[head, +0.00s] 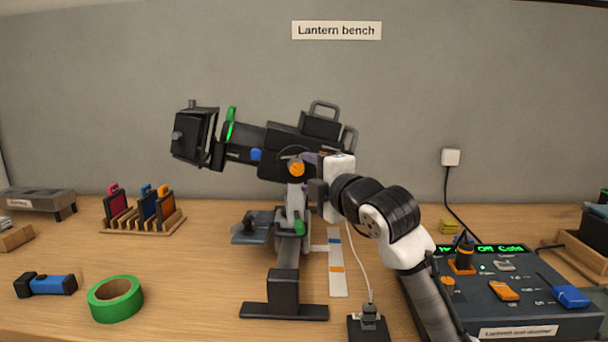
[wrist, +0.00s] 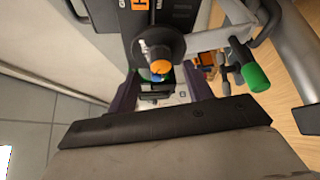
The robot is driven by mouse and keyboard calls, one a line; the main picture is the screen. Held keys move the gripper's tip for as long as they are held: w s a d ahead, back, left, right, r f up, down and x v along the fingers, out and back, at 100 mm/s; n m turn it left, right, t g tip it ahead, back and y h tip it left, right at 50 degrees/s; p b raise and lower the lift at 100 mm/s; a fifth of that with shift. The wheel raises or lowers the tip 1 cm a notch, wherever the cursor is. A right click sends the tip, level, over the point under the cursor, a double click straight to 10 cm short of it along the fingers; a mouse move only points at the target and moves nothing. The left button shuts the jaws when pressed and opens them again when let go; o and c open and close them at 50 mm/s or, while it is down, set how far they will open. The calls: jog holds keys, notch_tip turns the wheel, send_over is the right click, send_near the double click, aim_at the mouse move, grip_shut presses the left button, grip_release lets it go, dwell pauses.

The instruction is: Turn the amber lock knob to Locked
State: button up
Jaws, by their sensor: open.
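The amber lock knob (head: 296,168) is a round orange knob on the side of the black lantern (head: 280,143), at its pivot above the stand. In the wrist view the knob (wrist: 160,67) shows near the middle, on a dark round hub. My gripper (head: 312,165) is just right of the knob in the head view. In the wrist view my open gripper (wrist: 160,92) has its purple-edged fingers on either side, with the knob between or just beyond their tips. I cannot tell whether they touch it. The knob's pointer and the Locked mark are not readable.
A green-ended handle (wrist: 256,77) sits close to the right finger. The lantern's stand (head: 284,290) rises from the wooden bench. A dimmer desk (head: 505,300) with orange and blue controls is at right. Green tape (head: 115,299) and a blue torch (head: 46,285) lie at left.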

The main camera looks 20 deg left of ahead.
jog(key=b+v, duration=0.1)
jog(key=v, duration=0.9)
jog(key=shift+d, duration=0.2)
jog(key=shift+s, duration=0.1)
